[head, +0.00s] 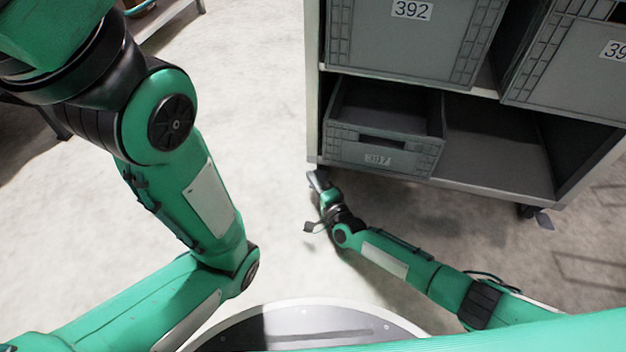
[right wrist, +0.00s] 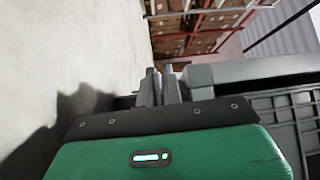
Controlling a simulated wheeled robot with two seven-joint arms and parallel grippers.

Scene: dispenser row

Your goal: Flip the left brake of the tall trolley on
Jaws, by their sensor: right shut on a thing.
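The tall trolley (head: 312,90) stands at the right in the head view, with grey crates on its shelves. My right gripper (head: 317,180) is at the trolley's front left bottom corner. It is shut, its fingers close together in the right wrist view (right wrist: 158,85). The left brake is hidden behind the fingers and the trolley's corner, so its position cannot be told. The gripper's place at that corner fits it being shut on the brake. The right brake (head: 544,219) shows under the front right corner. My left gripper is out of view; only my left arm shows.
A grey crate (head: 375,159) sits on the lowest shelf, with an empty space beside it. Another crate marked 392 (head: 400,45) is above. The floor (head: 262,120) left of the trolley is clear. Racks with boxes (right wrist: 195,25) stand in the distance.

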